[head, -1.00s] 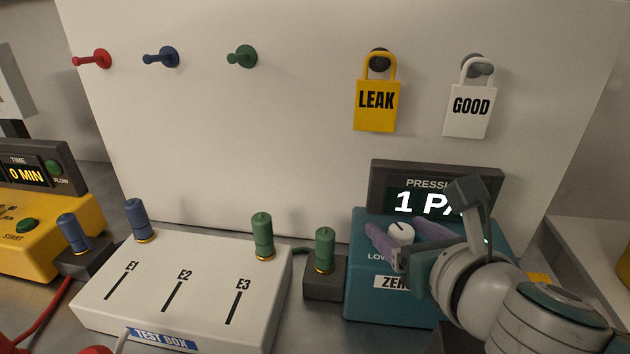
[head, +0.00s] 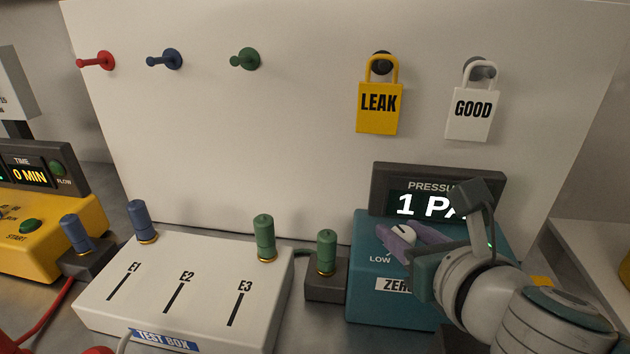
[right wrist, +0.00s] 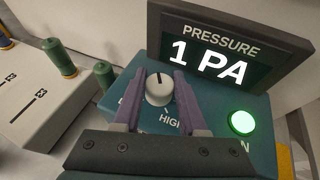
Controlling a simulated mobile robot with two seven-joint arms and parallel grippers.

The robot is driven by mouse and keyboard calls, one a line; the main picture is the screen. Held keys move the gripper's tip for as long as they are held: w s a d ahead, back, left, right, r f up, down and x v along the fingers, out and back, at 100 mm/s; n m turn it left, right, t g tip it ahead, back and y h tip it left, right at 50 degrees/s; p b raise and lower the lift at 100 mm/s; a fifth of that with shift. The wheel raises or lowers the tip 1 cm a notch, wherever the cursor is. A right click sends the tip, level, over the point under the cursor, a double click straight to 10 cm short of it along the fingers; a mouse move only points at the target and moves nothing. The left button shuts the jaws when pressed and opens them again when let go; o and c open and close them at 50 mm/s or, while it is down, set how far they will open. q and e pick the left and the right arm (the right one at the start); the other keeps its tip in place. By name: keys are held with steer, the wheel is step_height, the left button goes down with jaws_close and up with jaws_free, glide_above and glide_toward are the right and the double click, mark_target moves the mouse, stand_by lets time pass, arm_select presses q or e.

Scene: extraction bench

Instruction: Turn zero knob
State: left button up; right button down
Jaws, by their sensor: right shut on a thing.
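The zero knob (head: 403,232) is a small white dial with a dark pointer line, on top of the teal pressure gauge box (head: 365,290). In the right wrist view the knob (right wrist: 158,88) stands between my two purple fingers, its line pointing toward the display. My right gripper (head: 404,238) is shut on the knob, one finger on each side; it also shows in the right wrist view (right wrist: 161,84). The display (right wrist: 215,58) reads 1 PA. The HIGH label shows, and LOW is mostly hidden by a finger there.
A lit green button (right wrist: 242,122) is on the gauge box. A test box (head: 200,270) with blue and green plugs stands left. A LEAK tag (head: 379,115) and a GOOD tag (head: 472,118) hang on the panel behind. A yellow timer unit (head: 40,240) is far left.

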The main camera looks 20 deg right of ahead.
steer(key=shift+d+r+n+y+p, duration=0.1)
steer(key=shift+r+n+y+p, duration=0.05)
steer(key=shift+n+y+p, duration=0.5)
steer(key=shift+n+y, duration=0.25)
steer(key=shift+y, duration=0.1)
steer(key=shift+c, duration=2.2)
jaws_free()
steer(key=shift+s, duration=0.15)
steer(key=shift+s+p, duration=0.3)
steer(key=shift+s, duration=0.05)
steer(key=v, duration=0.9)
steer(key=shift+p, duration=0.3)
